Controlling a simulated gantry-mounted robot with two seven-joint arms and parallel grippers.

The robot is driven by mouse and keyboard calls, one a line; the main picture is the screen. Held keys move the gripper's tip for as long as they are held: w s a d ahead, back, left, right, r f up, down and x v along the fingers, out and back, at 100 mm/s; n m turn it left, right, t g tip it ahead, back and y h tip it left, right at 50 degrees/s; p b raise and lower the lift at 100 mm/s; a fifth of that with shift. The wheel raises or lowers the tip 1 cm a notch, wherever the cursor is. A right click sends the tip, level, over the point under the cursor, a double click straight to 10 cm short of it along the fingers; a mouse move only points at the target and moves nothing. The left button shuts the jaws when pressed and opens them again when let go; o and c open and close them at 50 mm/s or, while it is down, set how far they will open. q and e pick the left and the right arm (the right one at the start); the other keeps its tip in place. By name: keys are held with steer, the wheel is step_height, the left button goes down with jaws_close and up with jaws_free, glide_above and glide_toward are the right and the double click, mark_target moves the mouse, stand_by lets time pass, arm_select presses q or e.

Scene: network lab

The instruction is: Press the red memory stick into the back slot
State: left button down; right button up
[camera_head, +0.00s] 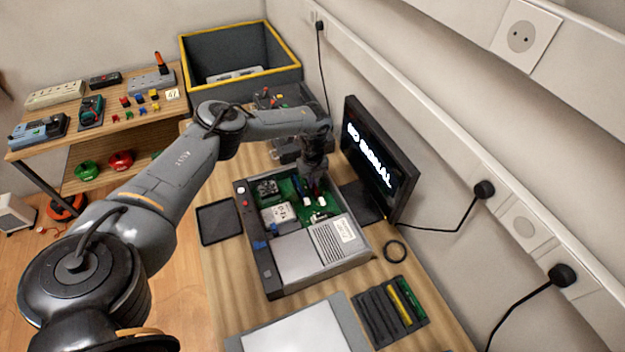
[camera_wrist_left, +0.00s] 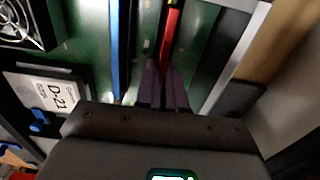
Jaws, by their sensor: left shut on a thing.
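The open computer case (camera_head: 258,245) lies on the wooden table with its green board (camera_wrist_left: 70,40) exposed. My left gripper (camera_head: 317,186) reaches down into the case at its back right part. In the left wrist view, the left gripper's fingers (camera_wrist_left: 163,88) are shut on the red memory stick (camera_wrist_left: 171,32), which is seen edge-on over the board. A blue memory stick (camera_wrist_left: 120,50) stands parallel to it, to its left. The fingers hide part of the red stick and the slot beneath it, so I cannot tell how deep it sits. My right gripper is not in view.
A monitor (camera_head: 377,165) reading "NO SIGNAL" stands close to the case's right side. A rack (camera_head: 378,318) with yellow and green sticks, a black ring (camera_head: 395,251) and a flat grey panel (camera_head: 300,332) lie in front. A dark tray (camera_head: 218,222) lies left of the case.

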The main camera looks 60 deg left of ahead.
arm_select(q)
steer(key=shift+f, duration=0.15)
steer(key=c, duration=1.2)
jaws_free()
steer(key=shift+o, duration=0.6)
steer(key=shift+o, duration=0.8)
